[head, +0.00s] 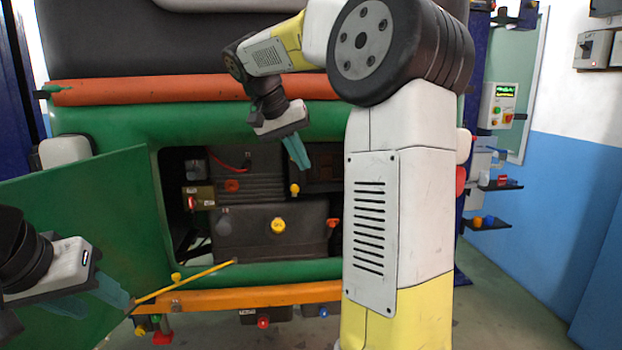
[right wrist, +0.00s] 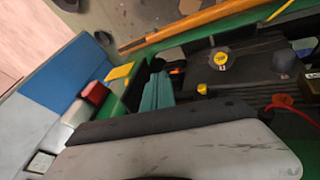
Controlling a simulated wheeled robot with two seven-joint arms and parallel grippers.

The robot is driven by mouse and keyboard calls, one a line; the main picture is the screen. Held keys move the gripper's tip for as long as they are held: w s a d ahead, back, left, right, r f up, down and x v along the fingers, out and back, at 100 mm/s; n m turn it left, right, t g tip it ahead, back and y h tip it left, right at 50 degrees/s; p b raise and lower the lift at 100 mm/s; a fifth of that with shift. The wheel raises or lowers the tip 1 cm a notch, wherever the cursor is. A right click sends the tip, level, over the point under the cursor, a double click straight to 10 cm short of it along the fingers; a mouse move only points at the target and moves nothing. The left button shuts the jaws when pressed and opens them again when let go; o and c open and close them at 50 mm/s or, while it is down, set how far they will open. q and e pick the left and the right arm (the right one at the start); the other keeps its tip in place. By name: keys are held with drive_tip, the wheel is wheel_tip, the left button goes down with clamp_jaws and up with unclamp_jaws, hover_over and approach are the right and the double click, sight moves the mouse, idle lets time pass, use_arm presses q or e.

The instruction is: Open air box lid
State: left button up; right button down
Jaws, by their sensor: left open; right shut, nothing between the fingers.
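In the head view a black ribbed box (head: 250,160), which looks like the air box with its lid, sits in the upper part of the open bay. An orange-red knob or latch (head: 232,186) is at its lower edge; a red-orange part (right wrist: 283,100) also shows in the right wrist view. My right gripper (head: 299,154) is in front of the bay, right of the ribbed box, its teal fingers shut and empty. They also show in the right wrist view (right wrist: 156,92). My left gripper (head: 108,290) is open and empty at the lower left, by the green door. I cannot tell whether the lid is latched.
A lower black box with a yellow cap (head: 278,226) fills the bay's bottom. The green door (head: 90,215) stands open left. A yellow rod (head: 185,280) slants above the orange bar (head: 240,298). My right arm hides the bay's right side. Shelves (head: 490,222) stand far right.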

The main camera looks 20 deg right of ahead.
drive_tip(key=w+d+m+g+h, duration=0.1)
drive_tip(key=w+d+m, duration=0.15)
drive_tip(key=w, duration=0.25)
drive_tip(key=s+d+f, duration=0.1)
drive_tip(key=d+f, duration=0.6)
drive_tip(key=d, duration=0.2)
drive_tip(key=shift+s+f+h, duration=0.15)
drive_tip(key=shift+s+h, duration=0.15)
drive_tip(key=shift+d, duration=0.1)
drive_tip(key=s+d+n+t, duration=0.1)
drive_tip(key=s+d+n, duration=0.1)
drive_tip(key=d, duration=0.3)
drive_tip(key=shift+s+d+n+t, duration=0.25)
drive_tip(key=shift+s+n+t, duration=0.15)
drive_tip(key=shift+s, duration=0.45)
